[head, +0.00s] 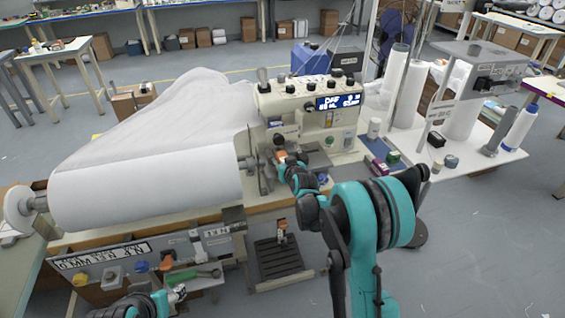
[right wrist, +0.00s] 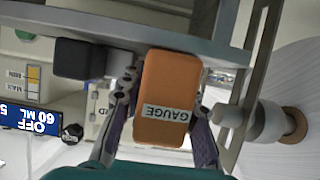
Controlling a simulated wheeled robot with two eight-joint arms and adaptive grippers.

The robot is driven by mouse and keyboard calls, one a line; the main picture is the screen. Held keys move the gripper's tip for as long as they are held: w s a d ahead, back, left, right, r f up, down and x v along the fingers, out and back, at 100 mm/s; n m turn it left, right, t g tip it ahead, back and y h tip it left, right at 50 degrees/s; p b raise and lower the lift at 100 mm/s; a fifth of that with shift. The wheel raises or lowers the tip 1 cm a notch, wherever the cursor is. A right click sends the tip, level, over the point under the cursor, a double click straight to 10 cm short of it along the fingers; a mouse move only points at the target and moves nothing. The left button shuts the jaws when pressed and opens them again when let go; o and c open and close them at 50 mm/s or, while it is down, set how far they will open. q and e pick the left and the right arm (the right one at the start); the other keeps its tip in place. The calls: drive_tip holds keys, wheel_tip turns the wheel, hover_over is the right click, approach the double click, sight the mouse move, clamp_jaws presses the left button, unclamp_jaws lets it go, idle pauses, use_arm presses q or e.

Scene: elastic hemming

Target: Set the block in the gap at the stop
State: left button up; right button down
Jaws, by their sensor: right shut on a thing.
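The orange block marked GAUGE (right wrist: 166,98) is between the two fingers of my right gripper (right wrist: 160,110) in the right wrist view. The gripper is shut on it, and the block's top end is close against a grey metal bar (right wrist: 130,22). A dark square block (right wrist: 78,58), perhaps the stop, sits left of it beside a short grey cylinder. I cannot tell whether the orange block touches them. In the head view the orange block (head: 281,155) shows small at the sewing machine's front. My left gripper (head: 178,292) is low at the left, its jaws unclear.
The sewing machine (head: 310,110) stands behind my right gripper. A large white fabric roll (head: 150,187) fills the left side. A tool shelf (head: 130,272) hangs below it. A slanted metal bar (right wrist: 252,80) and a round shaft stand right of the block in the wrist view.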

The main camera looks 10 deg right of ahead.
drive_tip(key=shift+w+r, duration=0.2)
drive_tip(key=c, duration=1.2)
unclamp_jaws()
drive_tip(key=shift+o, duration=0.7)
drive_tip(key=shift+w+a+f, duration=0.1)
drive_tip(key=shift+w+f, duration=0.1)
drive_tip(key=shift+w, duration=0.05)
drive_tip(key=shift+s, duration=0.2)
drive_tip(key=shift+s+r, duration=0.15)
drive_tip(key=shift+s, duration=0.15)
drive_tip(key=s+f+v, duration=0.1)
drive_tip(key=f+v, duration=0.1)
drive_tip(key=v, duration=1.6)
drive_tip(key=shift+s+f, duration=0.25)
drive_tip(key=shift+s, duration=0.05)
